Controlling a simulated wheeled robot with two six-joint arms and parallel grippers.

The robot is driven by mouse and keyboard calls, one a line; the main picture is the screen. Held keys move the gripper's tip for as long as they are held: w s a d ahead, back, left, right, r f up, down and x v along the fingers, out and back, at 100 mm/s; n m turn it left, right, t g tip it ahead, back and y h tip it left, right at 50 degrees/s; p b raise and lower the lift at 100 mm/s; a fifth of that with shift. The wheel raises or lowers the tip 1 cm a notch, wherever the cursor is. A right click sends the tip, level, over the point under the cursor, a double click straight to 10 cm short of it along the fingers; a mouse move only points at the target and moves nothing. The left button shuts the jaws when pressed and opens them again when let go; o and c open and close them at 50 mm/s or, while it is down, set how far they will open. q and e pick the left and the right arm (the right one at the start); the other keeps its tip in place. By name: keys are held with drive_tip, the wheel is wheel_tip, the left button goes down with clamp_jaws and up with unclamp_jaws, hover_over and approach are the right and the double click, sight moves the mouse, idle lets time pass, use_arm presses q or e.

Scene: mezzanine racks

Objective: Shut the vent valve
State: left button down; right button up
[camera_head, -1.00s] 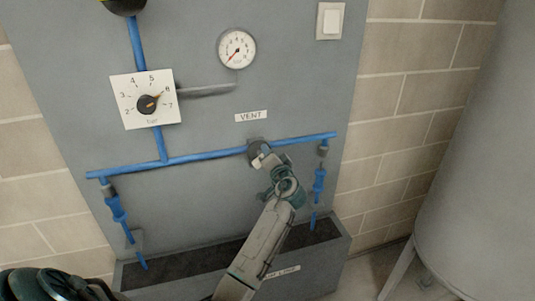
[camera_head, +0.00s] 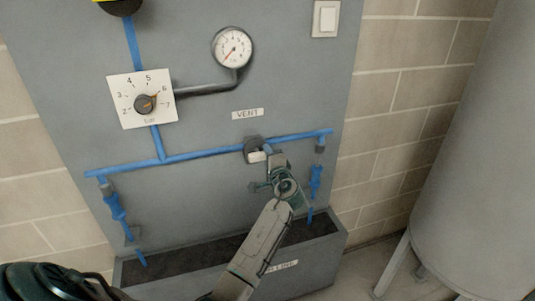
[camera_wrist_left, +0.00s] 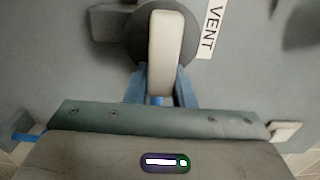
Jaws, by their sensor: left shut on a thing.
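The vent valve (camera_head: 252,146) is a dark round body on the blue pipe, below the VENT label (camera_head: 247,114). Its pale lever handle (camera_head: 258,156) shows partly beside my gripper. My left gripper (camera_head: 272,160) is at the handle, coming from below right. In the left wrist view, the handle (camera_wrist_left: 165,50) runs from the dark round valve body (camera_wrist_left: 135,35) down between the fingers of my left gripper (camera_wrist_left: 160,92), which is shut on it. The lower end of the handle is hidden by the gripper. My right gripper is not in view.
The blue pipe (camera_head: 205,153) crosses the grey panel, with a blue drop at each end above a grey trough (camera_head: 325,255). A pressure gauge (camera_head: 233,48), a bar dial (camera_head: 142,99) and a white switch (camera_head: 326,18) are higher up. A large grey tank (camera_head: 475,150) stands at right.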

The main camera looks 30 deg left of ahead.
use_arm(q)
drive_tip(key=shift+f, duration=0.1)
idle(0.3)
drive_tip(key=c, duration=1.2)
unclamp_jaws()
drive_tip(key=shift+c, duration=0.2)
drive_tip(key=shift+d, duration=0.1)
drive_tip(key=shift+s+d+f, duration=0.1)
drive_tip(key=shift+s+d, duration=0.15)
drive_tip(key=shift+s, duration=0.05)
drive_tip(key=b+v, duration=0.3)
drive_tip(key=v, duration=0.7)
drive_tip(key=shift+w, duration=0.1)
